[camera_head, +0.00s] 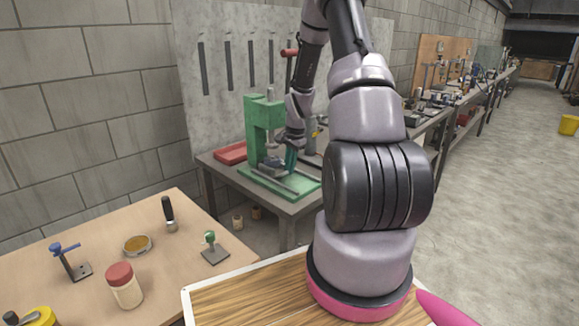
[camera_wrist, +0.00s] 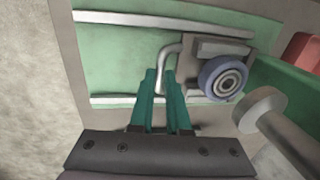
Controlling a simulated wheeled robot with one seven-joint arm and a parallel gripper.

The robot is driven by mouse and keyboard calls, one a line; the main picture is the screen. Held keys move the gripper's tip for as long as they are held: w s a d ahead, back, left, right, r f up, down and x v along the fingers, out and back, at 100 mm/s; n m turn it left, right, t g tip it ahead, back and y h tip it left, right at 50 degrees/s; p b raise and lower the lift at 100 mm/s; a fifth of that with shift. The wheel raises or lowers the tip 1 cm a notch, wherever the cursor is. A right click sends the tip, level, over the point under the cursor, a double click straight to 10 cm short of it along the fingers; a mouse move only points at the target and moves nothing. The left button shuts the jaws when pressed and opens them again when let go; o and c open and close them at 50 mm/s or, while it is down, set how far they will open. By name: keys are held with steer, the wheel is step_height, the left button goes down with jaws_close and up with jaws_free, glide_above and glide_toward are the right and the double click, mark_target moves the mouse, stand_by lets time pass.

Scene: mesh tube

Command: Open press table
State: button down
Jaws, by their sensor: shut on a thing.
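The green press (camera_head: 262,125) stands on a grey metal bench. Its green base plate (camera_wrist: 115,60) carries two pale rails. The press table (camera_wrist: 240,47), a grey sliding block, sits on the rails near the press column and has a bent metal handle (camera_wrist: 172,50). My gripper (camera_wrist: 161,76) has teal fingers closed around the end of this handle. The fingers also show in the head view (camera_head: 290,158). A round blue-rimmed part with a metal centre (camera_wrist: 222,77) covers part of the table, and its exact contact with it is unclear.
A red tray (camera_head: 231,153) lies beside the press. The rails left of the press table are clear. A wooden table (camera_head: 100,235) with several small items stands at front left.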

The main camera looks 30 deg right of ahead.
steer(key=s+d, duration=0.1)
steer(key=s, duration=0.2)
steer(key=s+d, duration=0.1)
steer(key=s, duration=0.2)
steer(key=s+d, duration=0.1)
steer(key=s, duration=0.2)
steer(key=shift+s+d, duration=0.15)
steer(key=c, duration=0.9)
jaws_free()
steer(key=shift+r, duration=0.1)
steer(key=r, duration=0.3)
steer(key=s+r, duration=0.1)
steer(key=r, duration=0.6)
steer(key=shift+s+d+r, duration=0.25)
steer(key=shift+s+d, duration=0.1)
